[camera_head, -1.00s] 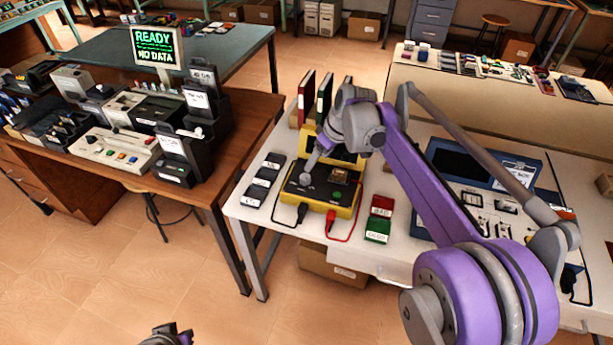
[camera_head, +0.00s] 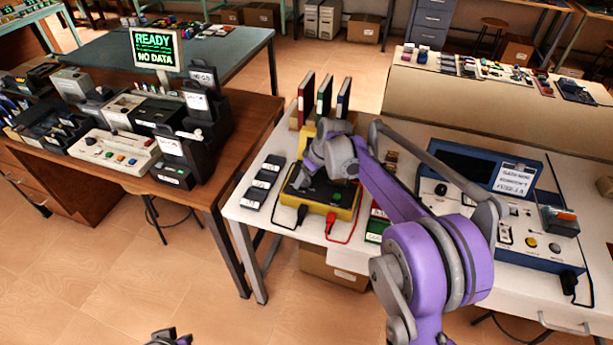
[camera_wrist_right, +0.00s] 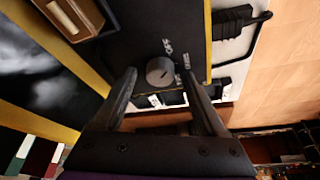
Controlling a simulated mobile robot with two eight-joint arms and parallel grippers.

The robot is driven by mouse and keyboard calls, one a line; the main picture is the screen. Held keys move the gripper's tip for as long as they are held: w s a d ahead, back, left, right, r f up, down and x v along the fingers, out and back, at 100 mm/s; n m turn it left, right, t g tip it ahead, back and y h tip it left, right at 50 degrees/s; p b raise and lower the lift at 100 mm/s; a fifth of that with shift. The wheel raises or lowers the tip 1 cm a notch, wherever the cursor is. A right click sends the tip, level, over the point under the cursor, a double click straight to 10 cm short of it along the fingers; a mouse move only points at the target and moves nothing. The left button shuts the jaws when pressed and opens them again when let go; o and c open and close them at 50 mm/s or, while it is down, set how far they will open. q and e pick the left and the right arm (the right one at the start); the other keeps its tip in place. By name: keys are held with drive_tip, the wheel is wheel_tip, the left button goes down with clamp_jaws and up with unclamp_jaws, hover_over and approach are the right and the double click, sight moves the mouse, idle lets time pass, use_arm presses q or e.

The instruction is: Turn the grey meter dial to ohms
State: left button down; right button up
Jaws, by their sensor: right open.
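The yellow-edged black meter (camera_head: 346,212) lies on the white table, partly hidden by my right arm. Its grey round dial (camera_wrist_right: 160,71) shows in the wrist view, with small white markings around it that are too small to read surely. The dial's setting is not clear. My right gripper (camera_head: 301,180) is over the meter's left part; in the wrist view its fingers are apart, one on each side of the dial, and I cannot tell whether they touch it. A piece of my left arm's end (camera_head: 168,338) shows at the bottom edge; its fingers are not clear.
A black lead (camera_head: 302,213) and a red lead (camera_head: 331,219) plug into the meter's front. Dark labelled blocks (camera_head: 262,181) lie left of it, and binders (camera_head: 324,95) stand behind. A blue-framed console (camera_head: 540,262) is on the right. A wooden desk (camera_head: 215,185) stands left, across a gap.

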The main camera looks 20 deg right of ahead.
clamp_jaws()
idle(0.3)
drive_tip(key=m, duration=0.2)
drive_tip(key=m+t+h, duration=0.1)
drive_tip(key=m, duration=0.1)
drive_tip(key=shift+s+a+m+h, duration=0.1)
drive_tip(key=shift+a+m+h, duration=0.05)
drive_tip(key=shift+m+h, duration=0.15)
drive_tip(key=shift+a+m+h, duration=0.1)
drive_tip(key=shift+m+h, duration=0.7)
drive_tip(key=shift+m, duration=1.2)
unclamp_jaws()
